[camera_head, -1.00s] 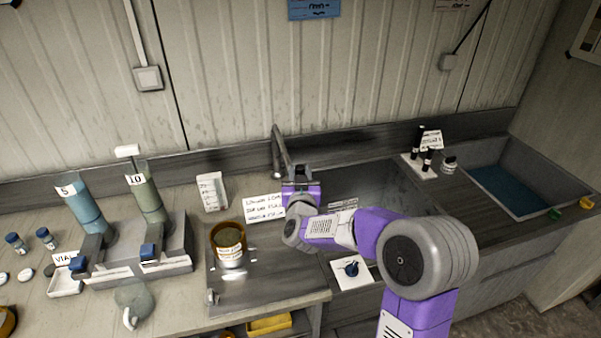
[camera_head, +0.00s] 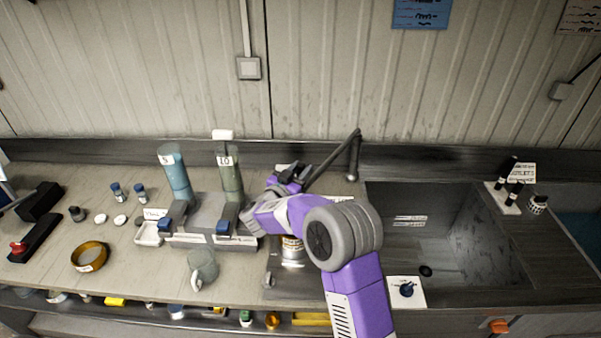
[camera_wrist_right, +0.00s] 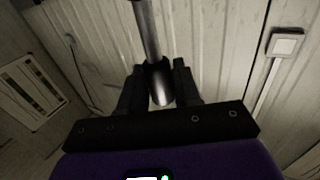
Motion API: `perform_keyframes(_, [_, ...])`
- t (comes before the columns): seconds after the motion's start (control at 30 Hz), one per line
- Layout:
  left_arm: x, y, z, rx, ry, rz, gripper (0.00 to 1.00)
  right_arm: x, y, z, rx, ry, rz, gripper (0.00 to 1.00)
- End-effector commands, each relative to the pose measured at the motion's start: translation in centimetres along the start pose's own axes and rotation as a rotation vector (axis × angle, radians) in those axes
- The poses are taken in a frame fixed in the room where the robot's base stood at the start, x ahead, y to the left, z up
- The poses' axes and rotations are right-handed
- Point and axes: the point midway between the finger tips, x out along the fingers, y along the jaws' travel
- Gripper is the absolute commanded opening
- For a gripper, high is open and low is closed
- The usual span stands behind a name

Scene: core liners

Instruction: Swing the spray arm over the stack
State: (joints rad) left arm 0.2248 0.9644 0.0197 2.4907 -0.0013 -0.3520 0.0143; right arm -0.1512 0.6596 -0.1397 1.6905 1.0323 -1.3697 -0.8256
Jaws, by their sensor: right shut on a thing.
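The spray arm (camera_head: 336,160) is a grey metal pipe that runs from an upright post at the back of the counter down-left to my right gripper. My right gripper (camera_head: 298,180) is shut on its free end; the right wrist view shows the pipe (camera_wrist_right: 150,35) between the two black fingers (camera_wrist_right: 158,82). The stack (camera_head: 292,249) stands on the metal drainboard left of the sink, mostly hidden under my right arm; part of its pale label shows. Whether the pipe's end is right above the stack I cannot tell. My left gripper is not in view.
The open sink (camera_head: 430,235) lies right of the stack, with a blue knob (camera_head: 406,289) at its front. Tall blue (camera_head: 175,175) and green (camera_head: 230,175) cylinders stand close left of my gripper. A clear jug (camera_head: 203,267) stands in front of them.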

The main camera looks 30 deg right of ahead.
Motion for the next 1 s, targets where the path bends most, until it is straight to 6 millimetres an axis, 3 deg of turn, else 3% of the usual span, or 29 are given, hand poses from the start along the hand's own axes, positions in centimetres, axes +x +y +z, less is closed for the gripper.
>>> perform_keyframes(0.53, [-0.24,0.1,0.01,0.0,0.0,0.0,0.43,0.76,-0.25,-0.13,0.002,0.004,0.017,0.0])
perform_keyframes(0.57, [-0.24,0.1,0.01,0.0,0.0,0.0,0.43,0.77,-0.25,-0.14,0.002,0.004,0.017,0.35])
perform_keyframes(0.67, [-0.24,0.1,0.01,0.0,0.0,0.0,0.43,0.76,-0.25,-0.13,0.002,0.003,0.017,0.5])
perform_keyframes(1.0, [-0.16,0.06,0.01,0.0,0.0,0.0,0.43,0.25,-0.32,-0.03,0.001,0.001,0.015,0.5])
